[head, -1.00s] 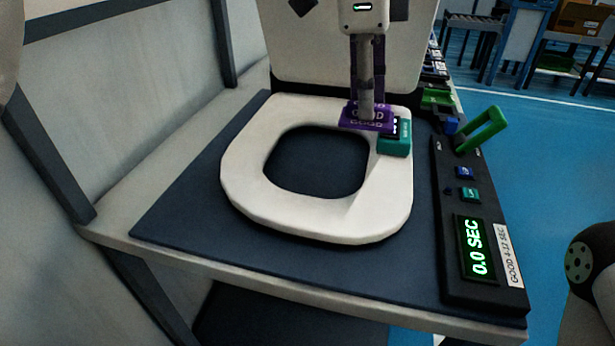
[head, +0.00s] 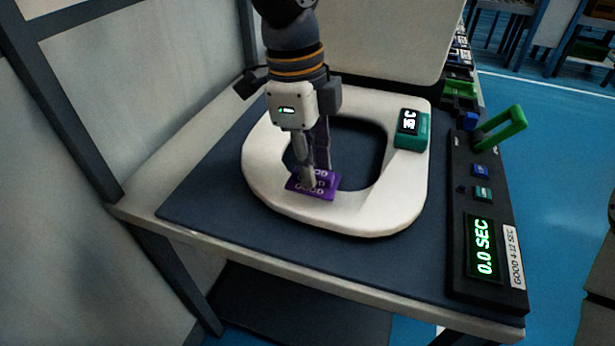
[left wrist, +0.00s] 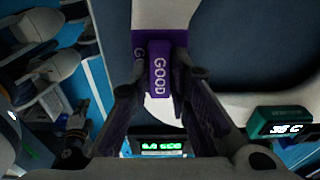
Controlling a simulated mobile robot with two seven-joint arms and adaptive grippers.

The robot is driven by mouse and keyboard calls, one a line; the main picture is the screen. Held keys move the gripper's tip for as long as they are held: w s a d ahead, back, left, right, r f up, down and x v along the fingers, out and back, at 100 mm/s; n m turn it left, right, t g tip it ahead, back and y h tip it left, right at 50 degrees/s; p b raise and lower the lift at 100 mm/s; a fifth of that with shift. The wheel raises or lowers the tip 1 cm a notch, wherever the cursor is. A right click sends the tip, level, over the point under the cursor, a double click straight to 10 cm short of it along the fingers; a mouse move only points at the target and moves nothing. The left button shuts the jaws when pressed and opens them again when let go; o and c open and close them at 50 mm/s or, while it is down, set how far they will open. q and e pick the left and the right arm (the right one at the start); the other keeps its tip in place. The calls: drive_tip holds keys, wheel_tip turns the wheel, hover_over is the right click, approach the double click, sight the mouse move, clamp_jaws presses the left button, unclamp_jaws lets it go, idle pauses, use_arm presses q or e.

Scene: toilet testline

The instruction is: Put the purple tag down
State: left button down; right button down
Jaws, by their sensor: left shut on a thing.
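The purple tag (head: 313,184), lettered "GOOD", is at the front left part of the white toilet seat (head: 372,218) in the head view. My left gripper (head: 312,176) is shut on the tag from above. In the left wrist view the tag (left wrist: 159,72) sits between the two fingers. Whether the tag touches the seat or hangs just above it, I cannot tell. My right gripper is not in view.
A teal temperature reader (head: 411,130) sits on the seat's right side. A black control panel (head: 487,225) with a green lever (head: 500,127) and a timer reading 0.0 SEC stands at the right. The dark mat (head: 225,190) is bare at the left.

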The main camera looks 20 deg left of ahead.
use_arm(q)
wheel_tip(320, 180, down, 3)
drive_tip(key=shift+s+f, duration=0.1)
drive_tip(key=shift+f, duration=0.05)
drive_tip(key=shift+f, duration=0.1)
drive_tip(key=c, duration=1.5)
unclamp_jaws()
drive_tip(key=r, duration=0.4)
drive_tip(key=a+r, duration=0.1)
drive_tip(key=r, duration=0.7)
drive_tip(key=shift+a+r, duration=0.1)
drive_tip(key=shift+a, duration=0.2)
